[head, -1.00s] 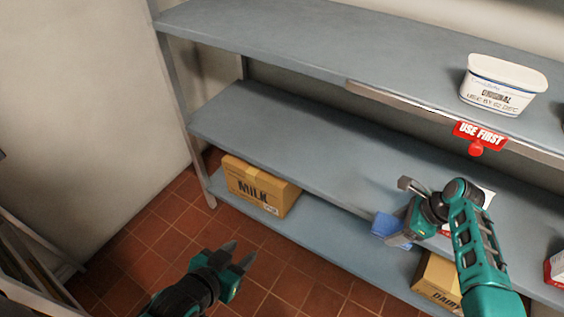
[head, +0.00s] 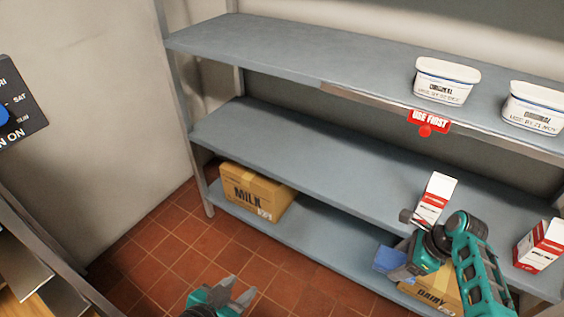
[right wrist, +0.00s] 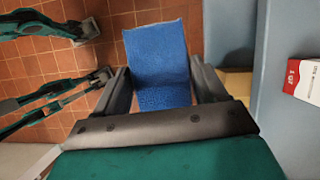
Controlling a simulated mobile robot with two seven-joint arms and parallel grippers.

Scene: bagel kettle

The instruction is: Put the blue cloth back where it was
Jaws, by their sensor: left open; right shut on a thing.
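The blue cloth (head: 388,259) is held in my right gripper (head: 396,272) in front of the shelf unit, near the lower shelves at the right. In the right wrist view the cloth (right wrist: 158,62) hangs between the two fingers as a flat blue rectangle over the tiled floor. My left gripper (head: 238,294) is open and empty, low over the floor at the bottom middle of the head view. Nothing in these frames marks the cloth's earlier place.
The grey shelf unit (head: 300,160) carries white tubs (head: 447,82) and a red tag (head: 428,122) above, and cartons (head: 436,197) and (head: 540,245) on the middle shelf. A milk box (head: 252,192) and a dairy box (head: 436,290) sit low. The middle shelf's left part is clear.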

